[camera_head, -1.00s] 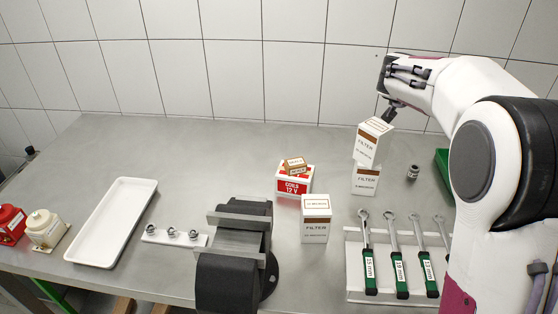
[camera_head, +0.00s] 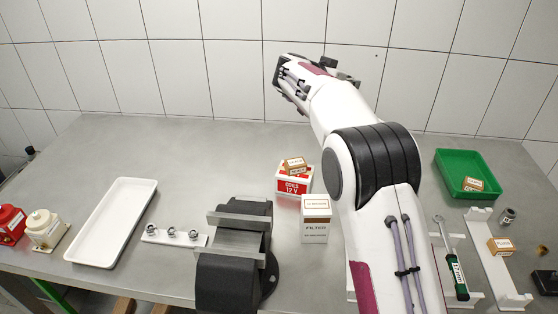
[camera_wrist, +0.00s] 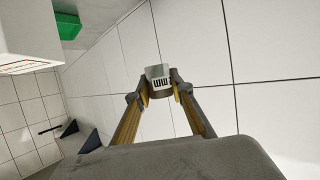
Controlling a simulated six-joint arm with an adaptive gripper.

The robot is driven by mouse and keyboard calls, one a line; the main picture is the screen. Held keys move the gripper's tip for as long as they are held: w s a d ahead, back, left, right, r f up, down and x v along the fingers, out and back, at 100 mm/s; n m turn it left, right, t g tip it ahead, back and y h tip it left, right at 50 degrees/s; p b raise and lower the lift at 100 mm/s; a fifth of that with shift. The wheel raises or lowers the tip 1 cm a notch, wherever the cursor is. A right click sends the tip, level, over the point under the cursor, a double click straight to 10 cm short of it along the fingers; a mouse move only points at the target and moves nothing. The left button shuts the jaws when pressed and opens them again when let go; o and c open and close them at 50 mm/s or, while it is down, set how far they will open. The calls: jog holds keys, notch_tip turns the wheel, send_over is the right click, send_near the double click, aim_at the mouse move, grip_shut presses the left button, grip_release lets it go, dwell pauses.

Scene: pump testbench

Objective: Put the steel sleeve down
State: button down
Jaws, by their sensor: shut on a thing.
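In the wrist view, the steel sleeve (camera_wrist: 159,73), a short grey cylinder with a pale label and dark marks, sits between the two fingertips of my gripper (camera_wrist: 158,88). The fingers are shut on its sides, and it is held in the air against the tiled wall. In the head view my forearm and wrist hide most of the gripper, and the held sleeve cannot be made out. Another small grey metal cylinder (camera_head: 508,216) lies on the bench at the right in the head view.
A filter box (camera_head: 315,218) stands left of my arm, near the vise (camera_head: 238,240) and the red coil box (camera_head: 293,184). A white tray (camera_head: 85,258) lies left. A green tray (camera_head: 450,181) and white rack (camera_head: 488,255) are at right.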

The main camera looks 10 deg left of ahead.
jog(key=s+a+f, duration=0.1)
jog(key=a+f, duration=0.4)
jog(key=a, duration=0.4)
jog(key=s+a+f, duration=0.2)
jog(key=a+f, duration=0.4)
jog(key=a, duration=0.3)
jog(key=shift+a+f, duration=0.2)
jog(key=shift+a, duration=0.2)
jog(key=shift+s, duration=0.1)
jog(key=shift+f, duration=2.5)
jog(key=shift+f, duration=2.5)
jog(key=shift+f, duration=0.6)
jog(key=c, duration=1.8)
grip_release()
jog(key=shift+o, duration=0.2)
